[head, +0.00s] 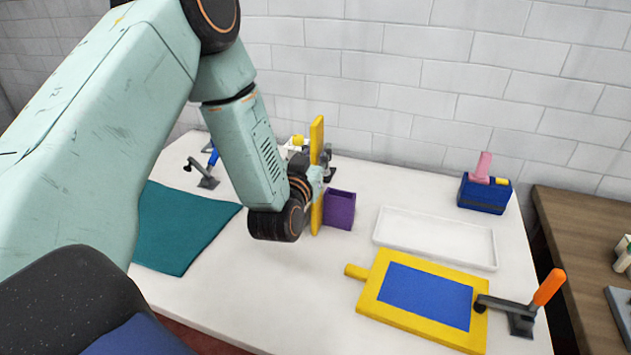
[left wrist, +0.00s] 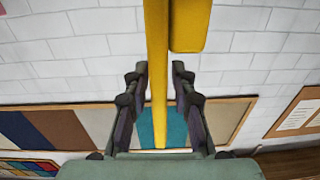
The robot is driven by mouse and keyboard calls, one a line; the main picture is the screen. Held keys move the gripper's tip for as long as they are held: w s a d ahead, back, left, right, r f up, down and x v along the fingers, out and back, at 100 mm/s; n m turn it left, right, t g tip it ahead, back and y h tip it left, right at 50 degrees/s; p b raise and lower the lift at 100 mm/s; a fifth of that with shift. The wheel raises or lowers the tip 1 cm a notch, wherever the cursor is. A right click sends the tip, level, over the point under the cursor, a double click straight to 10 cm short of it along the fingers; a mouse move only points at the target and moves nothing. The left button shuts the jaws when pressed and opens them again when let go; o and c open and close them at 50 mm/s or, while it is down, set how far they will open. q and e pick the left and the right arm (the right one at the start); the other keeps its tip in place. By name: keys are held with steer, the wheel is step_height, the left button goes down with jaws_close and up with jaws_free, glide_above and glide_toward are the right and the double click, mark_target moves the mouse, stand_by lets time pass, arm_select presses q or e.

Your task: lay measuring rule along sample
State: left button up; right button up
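A long yellow bar, which I take for the measuring rule (head: 316,215), stands upright in the head view. My left gripper (head: 326,172) is at its middle, with the fingers partly hidden behind the bar. In the left wrist view the rule (left wrist: 157,60) runs between the two fingers of my left gripper (left wrist: 157,85), which close around it. A teal cloth (head: 180,230) lies flat at the left of the table. A blue panel (head: 425,295) in a yellow frame (head: 395,317) lies at the front right. I cannot tell which one is the sample. My right gripper is out of view.
A purple box (head: 340,210) stands just right of the rule. A white tray (head: 435,222) lies behind the framed panel. An orange-handled clamp (head: 521,318) sits at the panel's right end. A blue box (head: 484,196) is at the back right. A blue-handled clamp (head: 206,178) stands behind the cloth.

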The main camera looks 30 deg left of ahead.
arm_select(q)
steer(key=shift+s+r, duration=0.1)
steer(key=shift+s, duration=0.05)
jaws_close()
stand_by(0.4)
steer(key=shift+r, duration=0.15)
steer(key=shift+r, duration=0.3)
step_height(320, 180, up, 17)
steer(key=p, duration=0.2)
steer(key=shift+p, duration=0.35)
steer(key=shift+d, duration=0.1)
